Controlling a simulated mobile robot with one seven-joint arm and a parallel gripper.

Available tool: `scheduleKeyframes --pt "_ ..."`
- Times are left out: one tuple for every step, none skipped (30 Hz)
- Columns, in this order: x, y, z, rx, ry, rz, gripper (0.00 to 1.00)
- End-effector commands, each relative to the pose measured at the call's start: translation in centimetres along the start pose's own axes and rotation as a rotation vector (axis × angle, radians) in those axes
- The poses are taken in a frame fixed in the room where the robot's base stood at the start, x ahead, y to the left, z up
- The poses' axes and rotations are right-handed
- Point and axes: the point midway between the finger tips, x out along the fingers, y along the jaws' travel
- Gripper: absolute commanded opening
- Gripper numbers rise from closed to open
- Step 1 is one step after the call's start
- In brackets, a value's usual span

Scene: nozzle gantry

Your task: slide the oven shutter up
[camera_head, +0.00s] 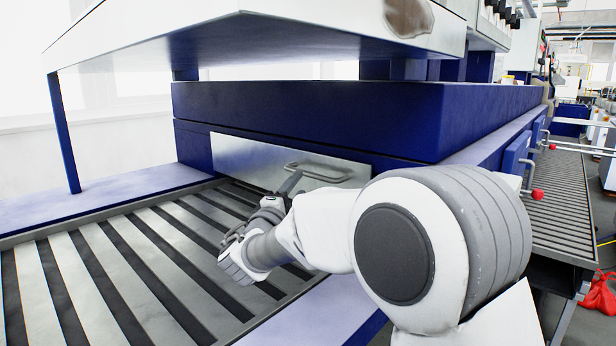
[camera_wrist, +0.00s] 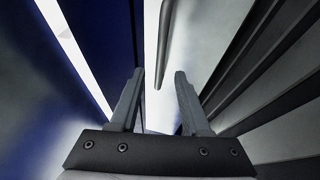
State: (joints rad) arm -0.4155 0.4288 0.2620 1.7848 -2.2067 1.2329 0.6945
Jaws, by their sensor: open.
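The oven shutter (camera_head: 245,158) is a flat metallic panel low in the front of the blue oven, down close to the slatted bed. Its grey bar handle (camera_head: 318,173) runs along the panel, partly hidden by my gripper and arm. My gripper (camera_head: 292,182) is in front of the shutter, near the left part of the handle. In the wrist view my open gripper (camera_wrist: 159,75) has the handle (camera_wrist: 165,40) lined up between its two fingers, against the bright shutter (camera_wrist: 212,35). I cannot tell whether the handle is touched or how deep it lies between the fingers.
The blue oven body (camera_head: 300,115) stands above the shutter. A slatted metal bed (camera_head: 90,275) lies in front, below my arm. A blue post (camera_head: 64,135) and a large white overhead panel (camera_head: 150,30) bound the left. Red knobs (camera_head: 538,195) show at right.

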Motion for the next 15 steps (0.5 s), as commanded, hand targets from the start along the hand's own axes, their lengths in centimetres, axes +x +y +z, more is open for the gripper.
scheduleKeyframes --pt "1.3 -0.2 0.1 0.0 -0.004 -0.001 0.47" --pt "1.9 -0.2 0.2 -0.001 -0.004 0.0 0.47" --pt "2.7 -0.1 0.1 0.0 -0.003 0.0 0.47" --pt "3.3 -0.1 0.1 0.0 -0.003 0.0 0.47" --pt "3.8 -0.1 0.1 0.0 -0.003 0.0 0.47" --pt "4.5 -0.1 0.1 0.0 -0.002 0.0 0.47" --pt "4.9 -0.1 0.1 0.0 -0.002 0.0 0.47" --pt "5.3 -0.1 0.0 0.0 -0.002 -0.001 0.47" --pt "5.8 -0.1 0.0 -0.001 -0.001 -0.002 0.47" --pt "6.1 -0.1 0.0 -0.001 -0.001 -0.002 0.47" --pt "6.4 -0.1 0.0 0.0 -0.002 -0.001 0.47" --pt "6.7 -0.1 0.1 0.0 -0.002 -0.001 0.47" --pt "6.8 -0.1 0.1 0.0 -0.001 -0.001 0.47" --pt "7.0 -0.1 0.1 0.0 -0.001 -0.001 0.47" --pt "7.1 0.0 0.0 0.0 0.0 -0.001 0.47"
